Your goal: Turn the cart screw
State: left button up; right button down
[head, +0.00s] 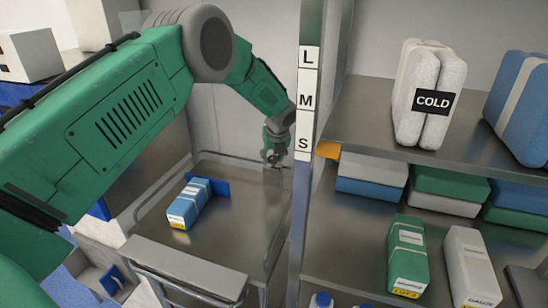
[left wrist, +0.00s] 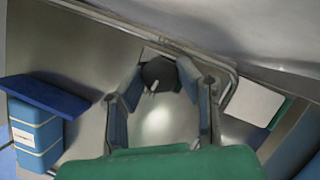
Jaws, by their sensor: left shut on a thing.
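The screw (left wrist: 160,74) is a dark round knob with a small light mark, at the far side of the steel cart (head: 235,225). In the left wrist view it sits between the two fingertips of my left gripper (left wrist: 160,80), which is shut on it. In the head view my left gripper (head: 276,156) is at the cart's far right corner, near the shelf post, and it hides the screw. My right gripper is in neither view.
A blue and white box (head: 189,204) lies on the cart beside a blue upright plate (head: 208,187). The cart has a metal rail around its edge. Right of the labelled post (head: 307,105), shelves hold a COLD pack (head: 430,95), a green box (head: 408,255) and a gauze box (head: 471,266).

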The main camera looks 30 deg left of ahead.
pick_arm(q)
jog(key=shift+a+r+m+t+h+p, duration=0.2)
jog(key=shift+m+t+h+p, duration=0.1)
jog(key=shift+m+p, duration=0.55)
jog(key=shift+f+m+p, duration=0.1)
jog(key=shift+m+p, duration=0.2)
jog(key=shift+m, duration=0.25)
jog(key=shift+d+f, duration=0.1)
jog(key=o, duration=1.1)
jog(key=shift+o, duration=0.2)
jog(key=shift+w+f, duration=0.1)
jog(key=shift+w, duration=0.05)
